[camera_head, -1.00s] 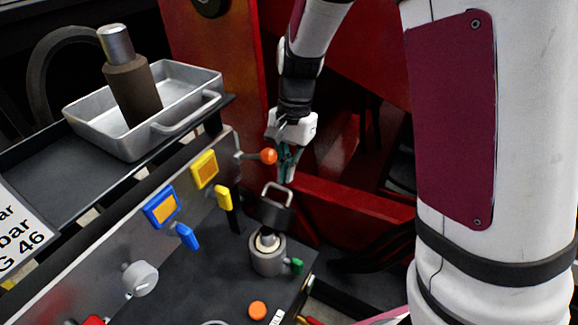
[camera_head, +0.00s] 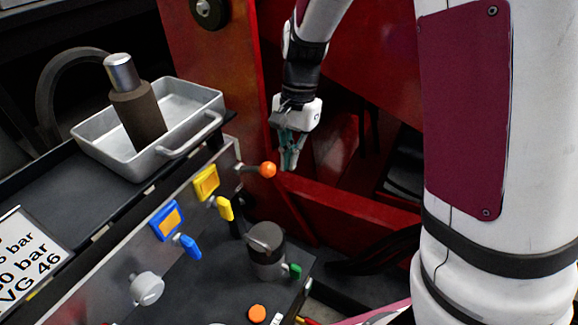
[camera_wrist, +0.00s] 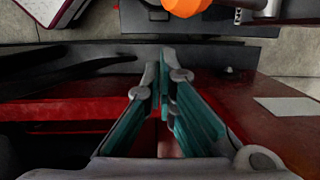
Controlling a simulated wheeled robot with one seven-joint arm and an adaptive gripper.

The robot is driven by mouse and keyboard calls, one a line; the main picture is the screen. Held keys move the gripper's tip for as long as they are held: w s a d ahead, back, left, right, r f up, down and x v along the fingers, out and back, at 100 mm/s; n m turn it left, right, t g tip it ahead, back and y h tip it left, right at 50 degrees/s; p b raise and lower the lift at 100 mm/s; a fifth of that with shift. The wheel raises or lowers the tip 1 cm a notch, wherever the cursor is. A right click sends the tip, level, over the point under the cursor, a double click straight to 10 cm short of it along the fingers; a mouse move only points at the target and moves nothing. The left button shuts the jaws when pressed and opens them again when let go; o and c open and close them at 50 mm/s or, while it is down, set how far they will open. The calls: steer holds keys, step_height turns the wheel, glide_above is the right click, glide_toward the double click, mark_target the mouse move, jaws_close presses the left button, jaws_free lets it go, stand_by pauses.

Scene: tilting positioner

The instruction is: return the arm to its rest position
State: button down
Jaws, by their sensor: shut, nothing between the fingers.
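My gripper (camera_head: 290,162) hangs in the upper middle of the head view, in front of the red machine frame. It is just right of and above the orange ball knob (camera_head: 267,170) and apart from it. Its teal fingers are together and hold nothing; in the wrist view the fingers (camera_wrist: 165,65) also meet with nothing between them. My arm reaches down from the top edge of the view. In the wrist view an orange ball (camera_wrist: 185,6) shows at the top edge.
A grey pot with a dark lid (camera_head: 266,238) stands on the dark panel below my gripper. A metal tray (camera_head: 100,150) holding a dark bottle (camera_head: 137,110) sits at left. Yellow and blue levers line the sloping panel (camera_head: 110,265). Red frame (camera_head: 350,205) lies close behind my gripper.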

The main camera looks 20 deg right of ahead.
step_height(320, 180, up, 6)
steer(key=p, duration=0.1)
steer(key=shift+p, duration=0.35)
steer(key=s+d+r+n+t, duration=0.1)
steer(key=s+d+r+n, duration=0.1)
steer(key=s+r, duration=0.4)
steer(key=s+d+r+n, duration=0.15)
steer(key=s+r, duration=0.25)
steer(key=s, duration=0.4)
steer(key=s+d+n+t+h, duration=0.1)
steer(key=s+n, duration=0.2)
steer(key=s, duration=0.5)
steer(key=s+d+n+h, duration=0.1)
steer(key=s+d+n, duration=0.1)
steer(key=s, duration=0.6)
step_height(320, 180, up, 22)
steer(key=t+p, duration=0.3)
steer(key=p, duration=1.8)
steer(key=shift+w+a+t, duration=0.25)
steer(key=shift+w+t, duration=0.05)
steer(key=shift+t, duration=0.1)
steer(key=shift+s+n, duration=0.1)
steer(key=shift+n, duration=0.15)
